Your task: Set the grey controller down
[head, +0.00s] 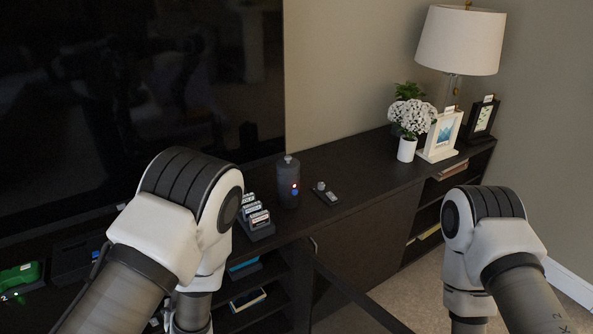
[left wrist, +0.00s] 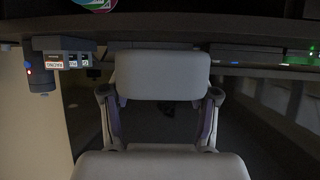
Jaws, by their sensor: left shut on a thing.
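A plain grey slab-like thing, which I take to be the grey controller (left wrist: 162,72), is between the fingers of my left gripper (left wrist: 161,96) in the left wrist view. The fingers press on its left and right ends. The dark cabinet (head: 365,232) lies beyond it, and its edge (left wrist: 150,24) crosses the top of the wrist view. I cannot tell any contact between the controller and the cabinet. In the head view, my left arm hides the controller and left gripper. My right gripper is below the head view's lower edge.
A dark grey canister (head: 288,184) with a red light, a label holder (head: 256,220) and a small device (head: 325,193) stand on the cabinet top. A green device (head: 20,276) is at far left. A white flowerpot (head: 407,148) and lamp (head: 460,40) stand farther right. Bare top lies between.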

